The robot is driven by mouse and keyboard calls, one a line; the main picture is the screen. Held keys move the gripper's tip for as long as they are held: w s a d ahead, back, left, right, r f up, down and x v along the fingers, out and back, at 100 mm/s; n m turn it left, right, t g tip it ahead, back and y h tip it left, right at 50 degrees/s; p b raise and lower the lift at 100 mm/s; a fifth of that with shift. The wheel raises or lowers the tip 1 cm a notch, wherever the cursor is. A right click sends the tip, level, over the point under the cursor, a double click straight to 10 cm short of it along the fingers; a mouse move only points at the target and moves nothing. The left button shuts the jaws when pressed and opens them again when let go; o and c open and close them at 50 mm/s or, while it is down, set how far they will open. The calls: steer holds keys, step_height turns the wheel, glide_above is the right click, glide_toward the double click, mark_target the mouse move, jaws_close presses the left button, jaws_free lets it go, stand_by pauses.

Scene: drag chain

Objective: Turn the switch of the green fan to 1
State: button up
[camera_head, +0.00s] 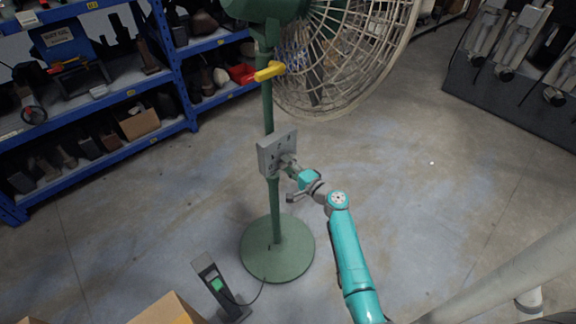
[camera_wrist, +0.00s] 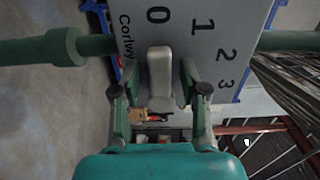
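The green fan stands on the floor with a round base (camera_head: 278,255), a thin pole and a pale wire cage (camera_head: 345,55). A grey switch box (camera_head: 264,158) sits on the pole. In the wrist view its panel (camera_wrist: 222,30) shows 0, 1, 2 and 3. The grey switch knob (camera_wrist: 160,72) lines up with the 0. My gripper (camera_head: 292,172) is at the front of the box. In the wrist view my gripper (camera_wrist: 158,94) is open, with one finger on each side of the knob and gaps showing between. Contact with the knob is not visible.
A yellow handle (camera_head: 269,71) sticks out from the pole above the box. A black device with a green screen (camera_head: 216,285) and cable stands by the base. Blue shelves (camera_head: 155,65) are at left, a grey cabinet (camera_head: 500,85) at right. Floor right of the fan is clear.

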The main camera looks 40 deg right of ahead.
jaws_close()
steer(key=shift+d+r+m, duration=0.1)
steer(key=shift+r+m, duration=0.15)
steer(key=shift+m, duration=0.7)
steer(key=shift+d+r+m, duration=0.1)
steer(key=shift+r+m, duration=0.2)
steer(key=shift+m, duration=0.7)
steer(key=shift+d+r+m, duration=0.1)
steer(key=shift+r+m, duration=0.15)
steer(key=shift+m, duration=0.7)
steer(key=shift+o, duration=1.4)
jaws_free()
steer(key=shift+s, duration=0.15)
steer(key=s, duration=1.1)
steer(key=shift+s+d, duration=0.15)
steer(key=shift+s, duration=0.25)
